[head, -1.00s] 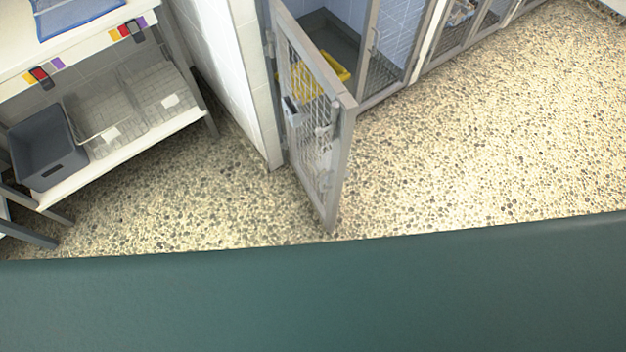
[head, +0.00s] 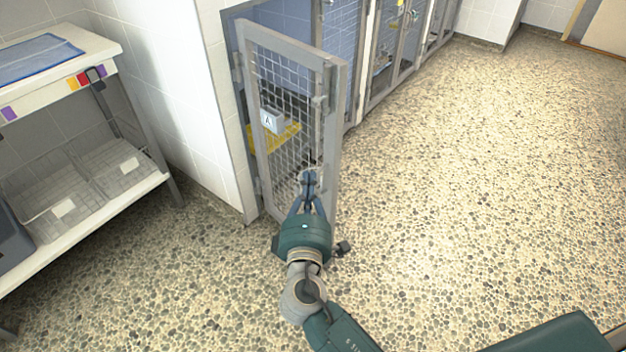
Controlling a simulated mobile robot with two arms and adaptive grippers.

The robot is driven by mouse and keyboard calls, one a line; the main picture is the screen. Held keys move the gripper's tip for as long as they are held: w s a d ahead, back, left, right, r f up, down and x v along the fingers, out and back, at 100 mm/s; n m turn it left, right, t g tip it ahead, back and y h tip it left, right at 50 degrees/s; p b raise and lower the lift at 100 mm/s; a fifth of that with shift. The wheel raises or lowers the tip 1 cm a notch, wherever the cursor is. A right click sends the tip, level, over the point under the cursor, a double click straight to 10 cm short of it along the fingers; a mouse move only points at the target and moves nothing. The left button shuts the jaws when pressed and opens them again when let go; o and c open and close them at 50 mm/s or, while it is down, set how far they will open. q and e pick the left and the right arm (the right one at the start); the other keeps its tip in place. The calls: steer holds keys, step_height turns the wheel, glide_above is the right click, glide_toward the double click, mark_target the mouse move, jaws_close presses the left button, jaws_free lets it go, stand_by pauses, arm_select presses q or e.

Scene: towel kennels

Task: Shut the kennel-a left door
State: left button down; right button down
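The kennel door (head: 334,137) is a grey-framed wire-mesh door with a white plate marked "A" (head: 272,121). It stands open, hinged on its left side by the white tiled wall, and swung out over the floor. My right gripper (head: 309,176) is in front of the door's lower mesh, near its free edge. Its fingertips are close together; whether they touch each other or the door cannot be told. My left gripper is not in view. Part of the kennel opening is hidden behind the door.
A yellow item (head: 262,138) shows through the mesh. More mesh kennel doors (head: 408,45) run along the back. The pebbled floor (head: 480,180) to the right is clear.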

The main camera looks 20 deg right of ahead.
glide_toward(323, 136)
steer(key=w+a, duration=0.2)
steer(key=w, duration=0.1)
steer(key=shift+w+d+f, duration=0.1)
steer(key=shift+w+d, duration=0.35)
steer(key=shift+d, duration=0.35)
steer(key=shift+w+d, duration=0.5)
steer(key=shift+d, duration=0.35)
